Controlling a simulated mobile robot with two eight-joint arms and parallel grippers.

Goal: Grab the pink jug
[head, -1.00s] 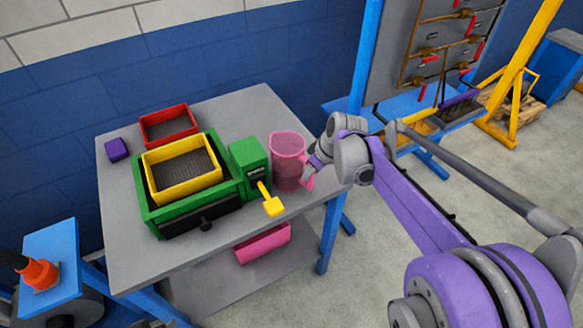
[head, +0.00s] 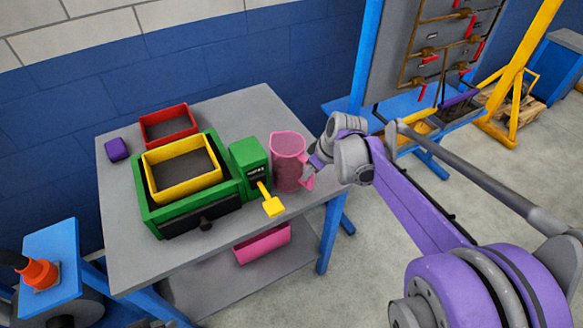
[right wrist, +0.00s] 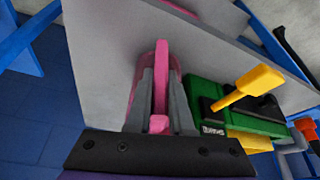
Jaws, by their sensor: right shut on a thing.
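The pink jug (head: 288,158) is translucent and stands upright on the grey table, right of the green machine. Its handle faces my right arm. My right gripper (head: 310,173) reaches in from the right at the handle. In the right wrist view the two grey fingers (right wrist: 160,100) are shut on the jug's pink handle (right wrist: 161,75), one on each side, with the jug body (right wrist: 148,68) behind them. My left gripper is not in view.
The green machine (head: 247,160) with a yellow lever (head: 272,205) stands close left of the jug. A yellow tray (head: 152,178), a red tray (head: 150,131) and a purple block (head: 117,149) are farther left. A pink bin (head: 262,243) sits on the lower shelf.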

